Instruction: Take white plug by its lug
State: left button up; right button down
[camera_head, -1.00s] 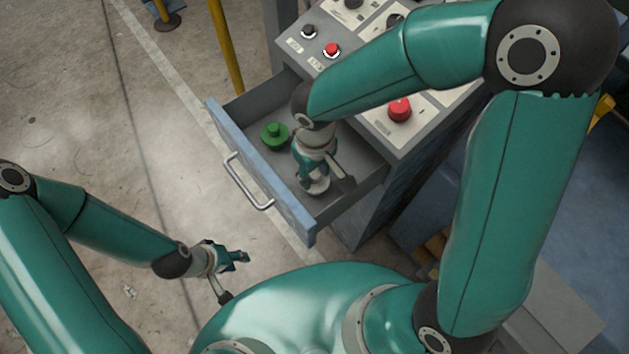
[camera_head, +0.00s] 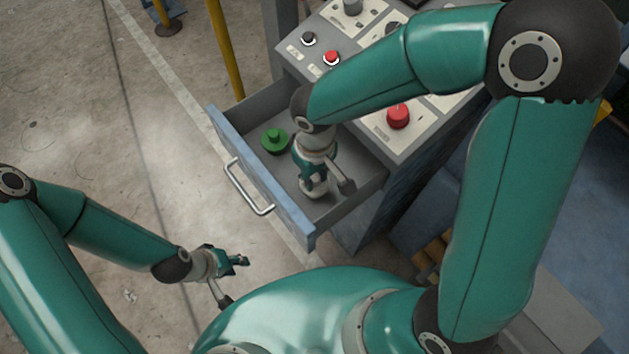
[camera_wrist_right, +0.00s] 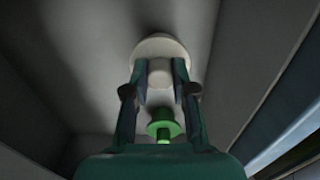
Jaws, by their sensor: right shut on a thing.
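The white plug (camera_head: 314,190) is in the open drawer (camera_head: 262,177), mostly hidden under my right gripper (camera_head: 311,180) in the head view. In the right wrist view the white plug (camera_wrist_right: 162,47) shows its round base and narrower lug. My right gripper (camera_wrist_right: 160,85) is shut on that lug, with a finger on each side. Whether the plug rests on the drawer floor or is raised is hard to tell. My left gripper (camera_head: 240,260) is outside the drawer, over the floor; the gap between its fingers is too small to tell.
A green plug (camera_head: 275,140) stands in the drawer near its left end; it also shows in the right wrist view (camera_wrist_right: 164,124). The drawer walls are close around my right gripper. A panel with a red knob (camera_head: 398,116) and buttons stands behind. A yellow post (camera_head: 226,50) is at the back.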

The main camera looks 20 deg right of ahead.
jog(key=shift+r+p, duration=1.8)
jog(key=shift+r, duration=1.15)
